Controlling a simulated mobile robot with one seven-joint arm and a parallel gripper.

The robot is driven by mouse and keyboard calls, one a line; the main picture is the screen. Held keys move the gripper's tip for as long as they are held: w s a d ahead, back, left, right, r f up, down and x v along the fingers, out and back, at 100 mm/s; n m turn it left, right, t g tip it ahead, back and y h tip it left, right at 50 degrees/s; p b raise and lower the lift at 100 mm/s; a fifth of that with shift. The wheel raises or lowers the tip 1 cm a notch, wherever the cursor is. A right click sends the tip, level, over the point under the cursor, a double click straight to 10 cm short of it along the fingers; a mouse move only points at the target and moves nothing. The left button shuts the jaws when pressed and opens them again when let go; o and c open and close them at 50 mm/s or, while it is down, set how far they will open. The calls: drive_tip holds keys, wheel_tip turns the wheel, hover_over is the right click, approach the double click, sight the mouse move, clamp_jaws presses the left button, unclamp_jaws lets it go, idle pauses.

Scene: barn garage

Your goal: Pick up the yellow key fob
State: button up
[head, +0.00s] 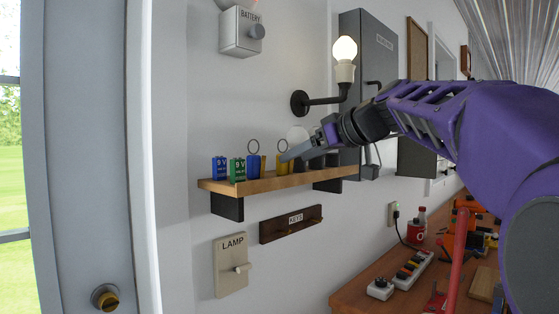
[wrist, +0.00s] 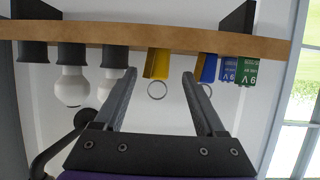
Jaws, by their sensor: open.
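The yellow key fob (head: 282,166) stands on the wooden wall shelf (head: 270,182), with its metal ring at the top. In the wrist view, which is upside down, the yellow key fob (wrist: 157,63) shows between the two finger lines, its ring nearer the palm. My gripper (head: 286,157) is open and empty at the fob in the head view and partly overlaps it there. In the wrist view my gripper (wrist: 159,73) has its fingers apart, one on each side of the fob. I cannot tell whether either finger touches it.
A blue key fob (wrist: 208,68) stands close beside one finger. Blue (head: 220,168) and green (head: 237,169) 9V batteries stand beyond it. Bulbs (wrist: 72,88) in dark holders stand on the other side. A lit wall lamp (head: 345,50) and a keys rack (head: 291,224) are nearby.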

drive_tip(key=p+x, duration=0.2)
drive_tip(key=x, duration=0.3)
drive_tip(key=shift+w+a+p, duration=0.2)
drive_tip(key=shift+w+p, duration=0.1)
drive_tip(key=shift+p, duration=0.1)
drive_tip(key=shift+w+a+f, duration=0.2)
drive_tip(key=shift+w+f, duration=0.05)
drive_tip(key=shift+w, duration=0.05)
clamp_jaws()
